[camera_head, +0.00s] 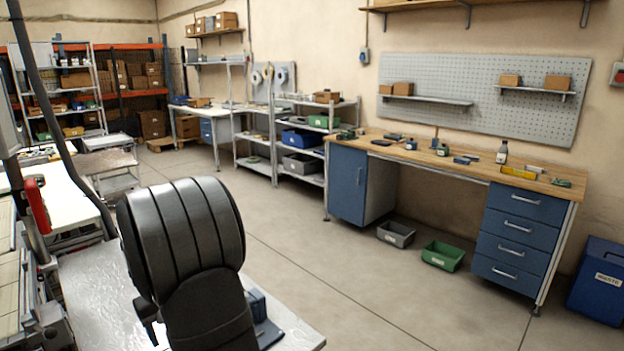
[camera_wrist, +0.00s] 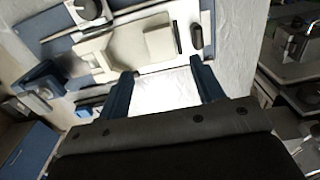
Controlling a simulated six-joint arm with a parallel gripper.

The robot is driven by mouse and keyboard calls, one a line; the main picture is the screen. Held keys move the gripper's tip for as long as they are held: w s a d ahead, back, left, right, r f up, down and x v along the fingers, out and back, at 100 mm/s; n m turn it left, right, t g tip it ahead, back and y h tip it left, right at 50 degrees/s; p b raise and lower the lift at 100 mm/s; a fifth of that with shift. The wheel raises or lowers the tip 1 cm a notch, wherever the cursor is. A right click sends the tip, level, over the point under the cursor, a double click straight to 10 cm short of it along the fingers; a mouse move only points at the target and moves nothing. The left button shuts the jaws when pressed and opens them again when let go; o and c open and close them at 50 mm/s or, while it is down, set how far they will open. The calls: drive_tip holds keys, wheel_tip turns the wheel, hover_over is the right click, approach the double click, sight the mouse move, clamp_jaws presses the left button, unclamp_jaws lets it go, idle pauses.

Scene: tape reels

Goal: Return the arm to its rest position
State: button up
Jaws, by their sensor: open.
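My gripper (camera_wrist: 162,84) shows in the wrist view, with its two dark blue fingers spread apart. It is open and nothing is between the fingers; a bright white bench surface (camera_wrist: 165,92) shows through the gap. Beyond the fingertips a pale cream fixture (camera_wrist: 110,47) lies on a blue plate (camera_wrist: 60,46). A small dark rounded piece (camera_wrist: 196,36) is near the right fingertip, apart from it. The gripper is not visible in the head view. I cannot make out a tape reel near the fingers.
The near bench (camera_head: 95,285) is partly hidden in the head view. A wooden workbench (camera_head: 465,155) with blue drawers stands at the right. Grey (camera_head: 396,234) and green (camera_head: 442,256) bins sit on the floor below it. A blue waste bin (camera_head: 598,282) stands far right. The middle floor is clear.

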drive_tip(key=w+a, duration=0.8)
drive_tip(key=a, duration=0.2)
drive_tip(key=f, duration=1)
drive_tip(key=shift+a+f, duration=0.2)
drive_tip(key=shift+f, duration=0.1)
drive_tip(key=r, duration=0.2)
drive_tip(key=w+r, duration=0.1)
drive_tip(key=r, duration=0.1)
drive_tip(key=shift+a+r, duration=0.15)
drive_tip(key=shift+a, duration=0.05)
drive_tip(key=shift+r, duration=0.35)
